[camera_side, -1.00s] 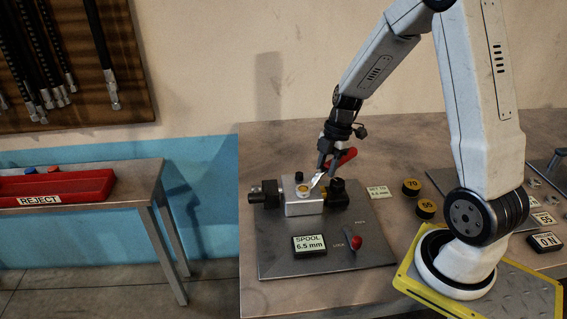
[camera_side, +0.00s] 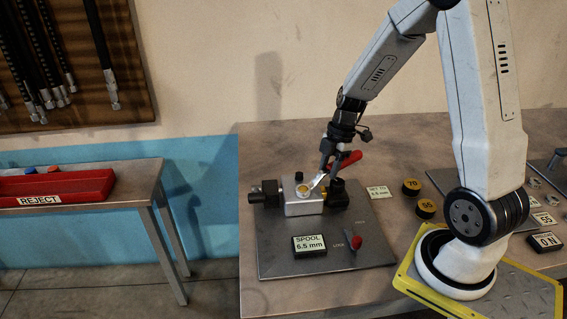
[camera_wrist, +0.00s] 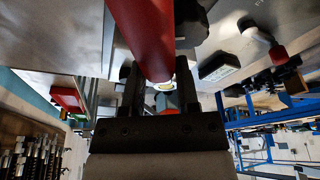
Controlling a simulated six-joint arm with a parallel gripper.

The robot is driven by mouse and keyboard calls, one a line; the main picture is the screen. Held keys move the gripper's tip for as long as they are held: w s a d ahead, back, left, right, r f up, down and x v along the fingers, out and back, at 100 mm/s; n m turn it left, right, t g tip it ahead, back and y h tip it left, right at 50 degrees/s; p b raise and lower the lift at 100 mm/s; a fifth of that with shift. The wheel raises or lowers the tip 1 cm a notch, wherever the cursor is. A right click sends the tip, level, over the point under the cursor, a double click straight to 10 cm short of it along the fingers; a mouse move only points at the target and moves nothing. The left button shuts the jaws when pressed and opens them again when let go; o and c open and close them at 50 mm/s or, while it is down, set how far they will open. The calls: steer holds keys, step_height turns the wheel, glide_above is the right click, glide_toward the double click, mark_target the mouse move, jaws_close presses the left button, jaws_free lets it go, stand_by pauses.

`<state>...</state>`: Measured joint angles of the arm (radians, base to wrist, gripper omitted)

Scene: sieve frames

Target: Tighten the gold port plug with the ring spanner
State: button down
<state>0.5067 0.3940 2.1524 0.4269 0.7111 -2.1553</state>
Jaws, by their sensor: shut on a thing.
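The gold port plug (camera_side: 303,188) sits in the top of the silver valve block (camera_side: 303,208). My gripper (camera_side: 326,174) is shut on the ring spanner, above the right side of the block. The spanner's red handle (camera_side: 348,160) sticks out to the upper right, and its silver end (camera_side: 317,182) slants down to the plug. I cannot tell whether the ring is fully seated around it.
The block has black fittings at left (camera_side: 264,193) and right (camera_side: 337,194). On the steel plate (camera_side: 285,262) are a SPOOL 6.5 mm display (camera_side: 309,245) and a red-knobbed lever (camera_side: 355,242). Black-and-yellow weights (camera_side: 426,208) stand right. A red REJECT tray (camera_side: 85,187) is on the left table.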

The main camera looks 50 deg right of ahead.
mark_target(335, 186)
steer(key=shift+s+a+m, duration=0.15)
steer(key=shift+s+m, duration=0.3)
steer(key=shift+m, duration=0.25)
stand_by(0.5)
steer(key=shift+s+a+m+t, duration=0.1)
steer(key=shift+s+m+t, duration=0.1)
steer(key=shift+m+t, duration=0.1)
steer(key=shift+s+a+m, duration=0.1)
steer(key=shift+s+m, duration=0.1)
steer(key=shift+m, duration=0.1)
steer(key=shift+s+a+m+t+h, duration=0.15)
steer(key=shift+s+a+m, duration=0.15)
steer(key=shift+m, duration=0.3)
steer(key=shift+s+a+m+t+h, duration=0.2)
steer(key=shift+s+m, duration=0.2)
steer(key=shift+m, duration=0.2)
stand_by(1.1)
steer(key=shift+r, duration=0.2)
steer(key=shift+w+r, duration=0.1)
steer(key=shift+r, duration=2.25)
steer(key=shift+r, duration=0.1)
